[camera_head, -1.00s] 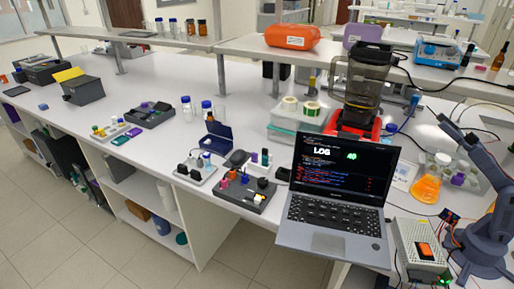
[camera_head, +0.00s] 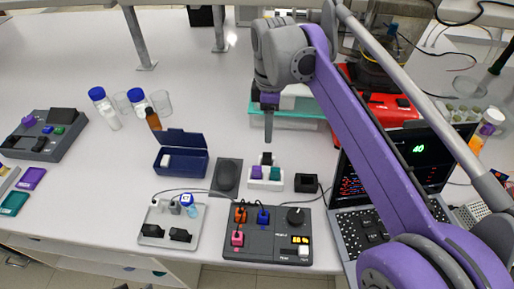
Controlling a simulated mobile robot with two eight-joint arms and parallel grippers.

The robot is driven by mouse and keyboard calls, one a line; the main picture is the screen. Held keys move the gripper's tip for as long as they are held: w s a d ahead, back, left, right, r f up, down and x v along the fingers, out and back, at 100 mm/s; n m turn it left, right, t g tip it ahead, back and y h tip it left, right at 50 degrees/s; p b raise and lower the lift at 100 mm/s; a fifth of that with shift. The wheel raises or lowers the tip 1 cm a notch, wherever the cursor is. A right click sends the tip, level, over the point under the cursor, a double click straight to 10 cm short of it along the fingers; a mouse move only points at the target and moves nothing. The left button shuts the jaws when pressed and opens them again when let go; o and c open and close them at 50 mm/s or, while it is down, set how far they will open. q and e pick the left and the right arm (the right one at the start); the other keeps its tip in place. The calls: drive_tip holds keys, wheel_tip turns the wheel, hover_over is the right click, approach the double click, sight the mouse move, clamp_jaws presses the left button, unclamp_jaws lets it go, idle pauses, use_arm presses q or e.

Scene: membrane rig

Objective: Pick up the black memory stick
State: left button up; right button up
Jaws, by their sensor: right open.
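A small white block (camera_head: 267,184) holds a few small upright sticks in the middle of the table. One at its back is black (camera_head: 266,158) and looks like the black memory stick. My right gripper (camera_head: 268,139) comes in from the upper right on a purple and grey arm. It points down just behind and above the block, apart from it, with nothing seen in it. Its jaws show almost edge-on and are open. My left gripper is not in view.
A control panel with plugs and a knob (camera_head: 268,247) is in front. A blue open case (camera_head: 182,163) lies left. The laptop (camera_head: 372,215) is partly behind my arm.

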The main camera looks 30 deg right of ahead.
sight(267, 154)
drive_tip(key=f, duration=0.2)
drive_tip(key=s+f, duration=0.1)
drive_tip(key=f, duration=0.1)
drive_tip(key=shift+d, duration=0.1)
drive_tip(key=f, duration=0.4)
drive_tip(key=f+b, duration=0.1)
drive_tip(key=f, duration=0.1)
drive_tip(key=shift+w+a+f, duration=0.1)
drive_tip(key=shift+a+f, duration=0.05)
drive_tip(key=shift+a, duration=0.25)
clamp_jaws()
